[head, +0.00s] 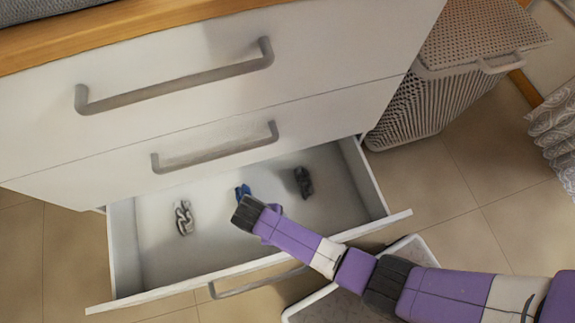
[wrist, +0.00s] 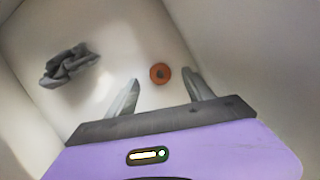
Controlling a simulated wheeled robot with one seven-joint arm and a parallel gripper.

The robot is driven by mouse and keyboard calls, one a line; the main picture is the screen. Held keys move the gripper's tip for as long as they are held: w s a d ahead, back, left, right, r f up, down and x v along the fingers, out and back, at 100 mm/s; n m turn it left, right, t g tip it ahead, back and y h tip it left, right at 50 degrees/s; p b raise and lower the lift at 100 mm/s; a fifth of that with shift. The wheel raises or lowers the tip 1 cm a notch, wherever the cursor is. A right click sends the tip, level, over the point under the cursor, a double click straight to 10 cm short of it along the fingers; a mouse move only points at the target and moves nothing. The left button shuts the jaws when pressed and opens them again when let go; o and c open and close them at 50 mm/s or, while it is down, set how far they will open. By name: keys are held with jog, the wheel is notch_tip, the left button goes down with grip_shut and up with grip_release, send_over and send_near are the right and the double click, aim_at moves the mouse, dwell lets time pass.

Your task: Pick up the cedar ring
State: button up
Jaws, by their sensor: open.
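The cedar ring (wrist: 160,74) is a small reddish-brown ring with a dark centre, lying flat on the pale drawer floor in the wrist view. My gripper (wrist: 161,79) is open, its two grey fingers apart, with the ring showing in the gap between the fingertips. Nothing is held. In the head view the end of my arm (head: 247,212) reaches down into the open drawer (head: 150,268). My fingertips cannot be made out there, and the ring does not show in that view.
A dark grey lumpy thing (wrist: 70,66) lies left of the ring. Drawer walls surround the space; a wicker basket (head: 415,112) stands right.

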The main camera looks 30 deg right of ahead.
jog(key=b+x, duration=0.2)
jog(key=x, duration=0.1)
jog(key=b+x, duration=0.1)
jog(key=x, duration=0.1)
jog(key=shift+w+a+f, duration=0.2)
jog(key=shift+a, duration=0.1)
grip_shut()
